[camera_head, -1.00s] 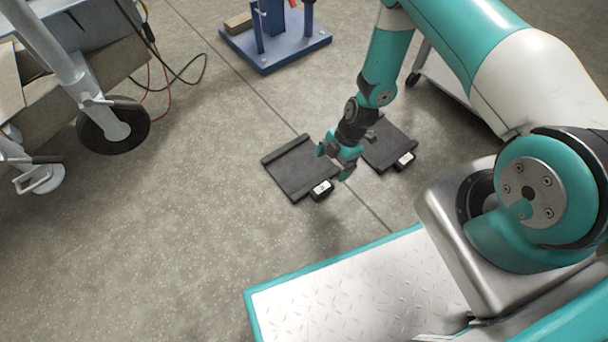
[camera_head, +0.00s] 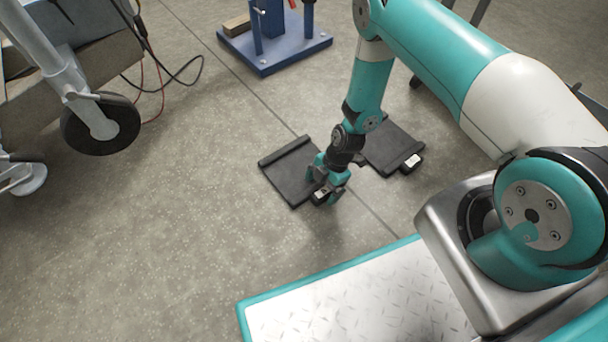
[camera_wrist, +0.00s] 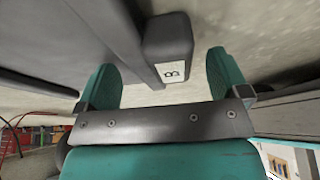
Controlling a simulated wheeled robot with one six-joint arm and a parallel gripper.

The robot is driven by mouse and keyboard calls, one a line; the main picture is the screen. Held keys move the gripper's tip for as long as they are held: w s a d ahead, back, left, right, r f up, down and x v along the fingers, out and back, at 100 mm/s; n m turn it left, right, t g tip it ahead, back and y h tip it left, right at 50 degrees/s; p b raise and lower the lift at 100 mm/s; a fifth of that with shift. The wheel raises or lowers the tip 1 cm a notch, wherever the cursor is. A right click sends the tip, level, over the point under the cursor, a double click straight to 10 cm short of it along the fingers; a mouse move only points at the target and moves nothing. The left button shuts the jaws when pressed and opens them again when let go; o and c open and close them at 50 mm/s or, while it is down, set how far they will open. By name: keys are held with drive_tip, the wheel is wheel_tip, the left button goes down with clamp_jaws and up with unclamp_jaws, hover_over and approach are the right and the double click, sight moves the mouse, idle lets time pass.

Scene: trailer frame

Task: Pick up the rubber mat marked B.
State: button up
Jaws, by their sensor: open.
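The rubber mat marked B (camera_head: 288,172) is a dark flat mat with a raised edge, lying on the floor on the left of two mats. Its block tab with a white label (camera_head: 320,194) sticks out at the near right corner. In the wrist view the tab's white label reads B (camera_wrist: 174,72). My gripper (camera_head: 327,190) is open, its teal fingers on either side of the tab. In the wrist view the tab lies between the fingertips (camera_wrist: 165,75), nearer the right finger. I cannot tell whether a finger touches it.
A second dark mat (camera_head: 392,148) with its own labelled tab lies just right, behind my wrist. A blue stand (camera_head: 275,52) is at the back. A frame with a black wheel (camera_head: 100,124) and cables stands left. The floor at lower left is clear.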

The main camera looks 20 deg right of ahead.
drive_tip(key=c, duration=1.3)
drive_tip(key=shift+r, duration=0.1)
